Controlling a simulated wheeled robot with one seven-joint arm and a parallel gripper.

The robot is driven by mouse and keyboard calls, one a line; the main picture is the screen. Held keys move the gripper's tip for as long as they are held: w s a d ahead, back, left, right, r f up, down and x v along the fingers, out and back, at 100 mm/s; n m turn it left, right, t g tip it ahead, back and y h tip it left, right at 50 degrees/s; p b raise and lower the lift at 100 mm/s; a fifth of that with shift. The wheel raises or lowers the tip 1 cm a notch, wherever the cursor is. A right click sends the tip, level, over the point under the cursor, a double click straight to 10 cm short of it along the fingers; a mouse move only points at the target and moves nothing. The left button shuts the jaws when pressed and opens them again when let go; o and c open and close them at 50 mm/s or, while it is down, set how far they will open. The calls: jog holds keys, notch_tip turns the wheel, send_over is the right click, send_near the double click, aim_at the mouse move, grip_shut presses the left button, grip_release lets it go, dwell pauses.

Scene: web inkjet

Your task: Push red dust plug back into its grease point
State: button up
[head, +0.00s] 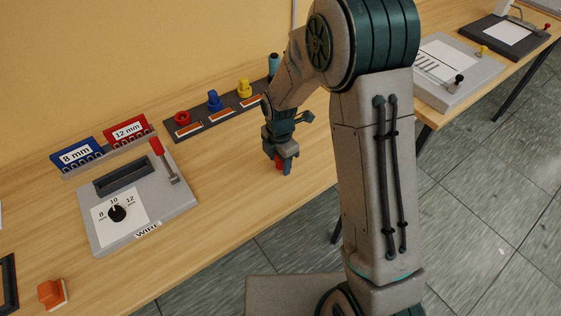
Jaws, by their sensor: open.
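My gripper (281,168) is low over the bare wood right of the dark strip, pointing down. It is open, with a small red piece (279,163) showing between its fingers. That piece looks like the red dust plug, but it is mostly hidden, and I cannot tell whether the fingers touch it or whether it rests on the table. A red ring-shaped grease point (182,118) with a dark centre stands at the left end of the dark strip (206,126). No plug shows in it.
Blue (214,100) and yellow (244,88) capped points stand along the strip, with a teal item (274,65) behind. A grey WIRE box (175,208) with a red-handled lever stands left. An orange block (51,292) lies front left. The table front below my gripper is clear.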

jog(key=c, duration=1.1)
jog(key=shift+o, duration=0.2)
jog(key=shift+r, duration=0.2)
